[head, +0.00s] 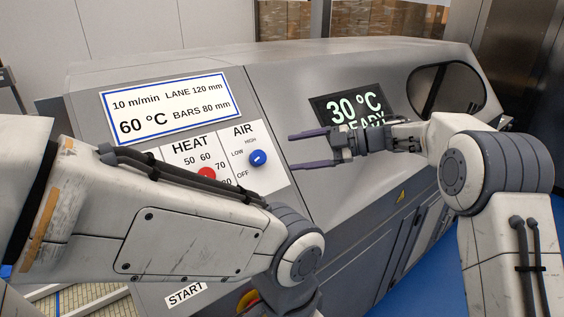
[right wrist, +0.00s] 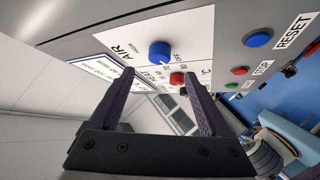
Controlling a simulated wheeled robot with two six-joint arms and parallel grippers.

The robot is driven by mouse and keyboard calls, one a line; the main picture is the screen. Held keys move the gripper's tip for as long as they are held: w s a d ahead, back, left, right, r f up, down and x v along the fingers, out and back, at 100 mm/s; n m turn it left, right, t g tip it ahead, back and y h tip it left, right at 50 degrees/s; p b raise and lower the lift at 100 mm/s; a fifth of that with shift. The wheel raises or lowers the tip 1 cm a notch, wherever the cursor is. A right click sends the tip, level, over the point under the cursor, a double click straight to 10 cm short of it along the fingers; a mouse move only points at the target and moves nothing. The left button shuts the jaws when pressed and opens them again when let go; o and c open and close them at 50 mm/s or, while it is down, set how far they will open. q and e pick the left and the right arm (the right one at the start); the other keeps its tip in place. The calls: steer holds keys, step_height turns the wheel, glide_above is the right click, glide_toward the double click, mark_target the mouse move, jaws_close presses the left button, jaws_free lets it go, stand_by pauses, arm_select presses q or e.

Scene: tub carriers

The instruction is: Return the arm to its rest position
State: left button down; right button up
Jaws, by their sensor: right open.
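My right arm reaches in from the right in the head view. Its right gripper (head: 292,151) is open, with nothing between its dark purple fingers. It is in front of the grey machine's (head: 285,80) sloping panel, just right of the blue AIR knob (head: 257,158). The right wrist view shows the same open fingers (right wrist: 160,74), with the blue knob (right wrist: 159,52) and red HEAT knob (right wrist: 177,79) beyond them. My left arm crosses the lower left of the head view; its gripper is out of view.
A display (head: 352,106) reads 30 °C, its lower word partly hidden by my right gripper. A white sign (head: 165,105) reads 60 °C. The red knob (head: 205,173) is partly covered by my left arm. A blue button (right wrist: 258,39) sits near the RESET label.

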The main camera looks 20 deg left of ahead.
steer(key=shift+d+r, duration=0.2)
steer(key=shift+d, duration=0.45)
steer(key=shift+a+r, duration=0.1)
